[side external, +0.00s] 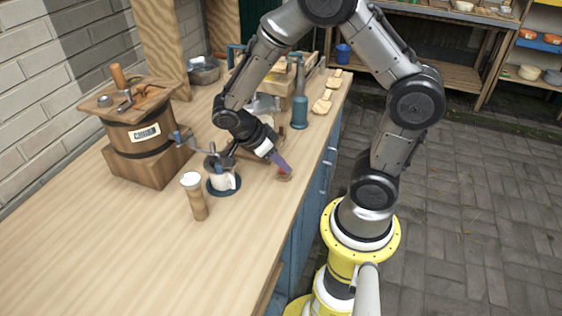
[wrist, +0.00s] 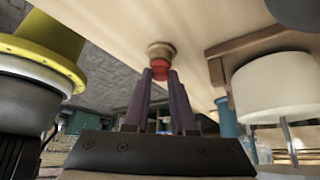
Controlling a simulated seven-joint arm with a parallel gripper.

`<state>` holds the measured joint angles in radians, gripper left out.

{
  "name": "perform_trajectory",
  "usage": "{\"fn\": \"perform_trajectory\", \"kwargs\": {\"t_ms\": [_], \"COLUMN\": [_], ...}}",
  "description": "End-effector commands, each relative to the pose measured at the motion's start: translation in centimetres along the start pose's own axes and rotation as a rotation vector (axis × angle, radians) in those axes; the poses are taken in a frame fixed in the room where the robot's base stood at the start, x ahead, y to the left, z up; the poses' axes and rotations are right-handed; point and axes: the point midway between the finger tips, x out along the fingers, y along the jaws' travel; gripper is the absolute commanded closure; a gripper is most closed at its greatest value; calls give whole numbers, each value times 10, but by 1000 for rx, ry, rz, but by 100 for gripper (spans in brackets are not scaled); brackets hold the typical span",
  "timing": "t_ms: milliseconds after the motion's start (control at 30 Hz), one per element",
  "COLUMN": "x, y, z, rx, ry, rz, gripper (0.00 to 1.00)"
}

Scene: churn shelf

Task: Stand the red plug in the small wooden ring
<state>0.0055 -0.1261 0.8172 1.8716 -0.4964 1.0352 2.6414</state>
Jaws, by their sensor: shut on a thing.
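My gripper (side external: 284,166) is tilted down over the wooden bench near its front edge. Its purple fingers (wrist: 160,76) are closed around the red plug (wrist: 160,68), which shows between the fingertips in the wrist view. In the side view the plug is a tiny red patch mostly hidden by the fingers. The small wooden ring (wrist: 160,49) is on the bench directly at the plug's end, and it also shows under the fingertips in the side view (side external: 285,178). Plug and ring look in line and touching or nearly so; I cannot tell how far the plug is inside.
A wooden churn (side external: 140,140) is farther left. The near bench is clear.

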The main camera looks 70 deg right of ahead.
Motion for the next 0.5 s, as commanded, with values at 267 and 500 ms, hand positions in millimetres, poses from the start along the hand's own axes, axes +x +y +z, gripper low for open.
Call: {"fn": "perform_trajectory", "kwargs": {"t_ms": [267, 500], "x": [0, 0], "y": [0, 0], "z": [0, 0], "rx": [0, 0], "ry": [0, 0], "rz": [0, 0], "gripper": [64, 41]}}
